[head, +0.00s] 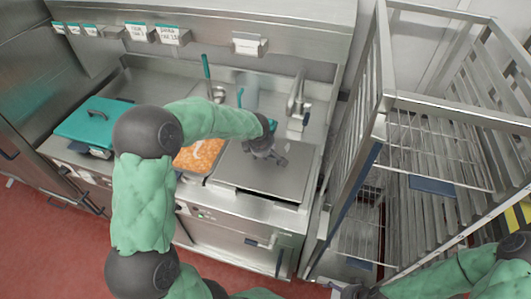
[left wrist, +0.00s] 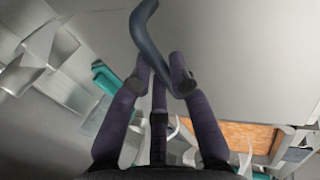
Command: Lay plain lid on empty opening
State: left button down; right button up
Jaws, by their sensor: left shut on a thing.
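The plain lid (head: 286,174) is a flat grey metal plate over the right part of the counter; it fills much of the left wrist view (left wrist: 250,65). My left gripper (head: 268,152) is above it, shut on its dark curved handle (left wrist: 150,38), with fingers (left wrist: 162,85) on both sides of the bar. The lid looks nearly level with the counter, but I cannot tell whether it rests there or hovers slightly. No empty opening shows; anything under the lid is hidden. My right gripper (head: 350,291) is low at the bottom edge, too small and cut off to read.
An opening with orange food (head: 200,154) lies left of the lid. A teal lid (head: 93,122) covers the left end. A tap (head: 298,98) and utensils (head: 207,72) stand behind. A metal rack (head: 430,150) stands close on the right.

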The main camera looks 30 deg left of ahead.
pick_arm(q)
jog(key=shift+f+b, duration=0.1)
jog(key=shift+b, duration=0.35)
dwell(0.3)
jog(key=c, duration=0.6)
grip_release()
jog(key=shift+f, duration=0.1)
jog(key=p+v, duration=0.1)
jog(key=v, duration=0.6)
dwell(0.7)
dwell(0.4)
